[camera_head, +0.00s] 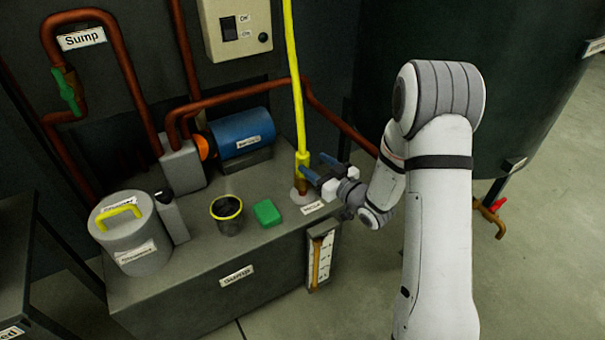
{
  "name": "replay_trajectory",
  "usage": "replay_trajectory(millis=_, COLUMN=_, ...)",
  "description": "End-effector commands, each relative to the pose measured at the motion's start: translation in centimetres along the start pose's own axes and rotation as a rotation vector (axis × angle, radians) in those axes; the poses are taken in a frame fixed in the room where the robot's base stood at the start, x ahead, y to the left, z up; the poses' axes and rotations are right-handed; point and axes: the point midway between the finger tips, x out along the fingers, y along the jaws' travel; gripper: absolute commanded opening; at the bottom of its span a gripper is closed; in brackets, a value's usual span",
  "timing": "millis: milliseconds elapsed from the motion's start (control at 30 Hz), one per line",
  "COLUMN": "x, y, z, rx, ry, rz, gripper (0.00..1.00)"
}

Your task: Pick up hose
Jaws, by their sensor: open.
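The yellow hose (297,90) hangs down from the top of the view and stands near upright. Its lower yellow end (302,162) meets a brass-coloured fitting (301,184) in a round pale port on top of the grey tank. My gripper (315,168) comes in from the right, with its two dark fingers pointing left at the hose's lower end. The fingers are apart, and the fingertips are very close to the hose end. I cannot tell whether they touch it or whether the hose lies between them.
On the grey tank top (185,265) stand a lidded canister (135,250), a dark cup with a yellow rim (228,222), a green block (267,213) and a blue motor (243,135). Copper-brown pipes (240,93) run behind. A large dark tank (530,90) stands at right.

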Motion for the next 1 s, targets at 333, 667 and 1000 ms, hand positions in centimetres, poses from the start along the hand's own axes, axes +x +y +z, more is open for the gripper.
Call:
replay_trajectory(millis=333, x=4.8, y=-0.4, z=0.3, rx=-0.002, ry=0.001, rz=-0.001, gripper=0.60)
replay_trajectory(millis=667, x=5.9, y=-0.4, z=0.1, rx=0.000, ry=-0.001, rz=0.001, gripper=0.60)
replay_trajectory(millis=1000, x=5.8, y=-0.5, z=0.1, rx=0.000, ry=-0.002, rz=0.001, gripper=0.35)
